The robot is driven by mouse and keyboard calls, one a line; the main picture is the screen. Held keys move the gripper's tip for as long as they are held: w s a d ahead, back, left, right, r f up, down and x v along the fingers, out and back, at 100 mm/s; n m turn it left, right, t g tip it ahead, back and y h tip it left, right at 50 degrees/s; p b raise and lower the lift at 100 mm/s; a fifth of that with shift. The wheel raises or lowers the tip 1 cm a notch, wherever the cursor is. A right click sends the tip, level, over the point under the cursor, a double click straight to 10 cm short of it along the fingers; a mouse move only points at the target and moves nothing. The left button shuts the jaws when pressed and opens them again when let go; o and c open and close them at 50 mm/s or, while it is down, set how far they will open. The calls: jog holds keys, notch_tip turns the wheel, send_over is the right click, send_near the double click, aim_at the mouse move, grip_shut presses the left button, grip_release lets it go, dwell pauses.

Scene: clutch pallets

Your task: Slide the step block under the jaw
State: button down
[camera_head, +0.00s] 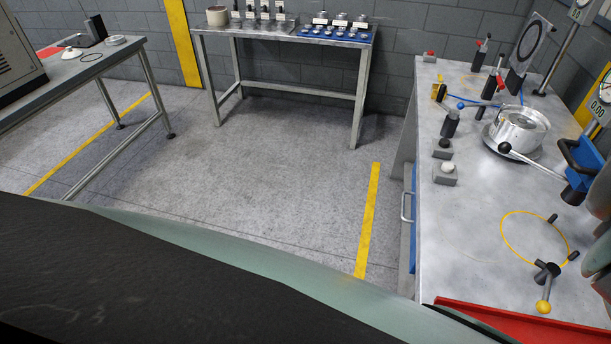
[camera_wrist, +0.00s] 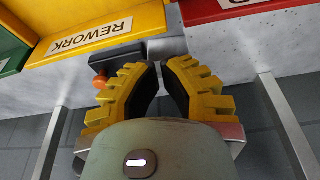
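My gripper (camera_wrist: 160,66) has yellow, ribbed fingers with black inner pads. The tips stand a narrow gap apart, and I see nothing held between them. Beyond the tips are a small grey piece (camera_wrist: 166,46) and a black piece with an orange knob (camera_wrist: 100,82), near the bench edge. I cannot tell whether either belongs to the step block or jaw. In the head view, a silver round fixture (camera_head: 517,132) stands on the right bench, with small grey blocks (camera_head: 445,175) to its left. I cannot surely identify the step block or jaw.
A yellow REWORK bin (camera_wrist: 95,35) and a red bin (camera_wrist: 222,10) lie beyond my gripper. On the right bench (camera_head: 470,235) are a yellow ring (camera_head: 503,237), a black handle with a yellow knob (camera_head: 544,305), and several upright levers. Open floor (camera_head: 270,180) lies between the benches.

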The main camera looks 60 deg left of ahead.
jog(key=shift+b+x, duration=0.3)
jog(key=shift+x, duration=0.65)
jog(key=shift+b+x, duration=1.05)
jog(key=shift+x, duration=0.6)
jog(key=shift+w+d+f+b, duration=0.25)
jog(key=shift+w+b, duration=0.05)
jog(key=shift+b, duration=0.65)
jog(key=shift+w+d+b, duration=0.25)
jog(key=shift+b, duration=0.65)
jog(key=shift+d+r, duration=0.1)
jog(key=shift+r, duration=0.1)
jog(key=shift+w+r, duration=0.1)
jog(key=shift+r, duration=0.05)
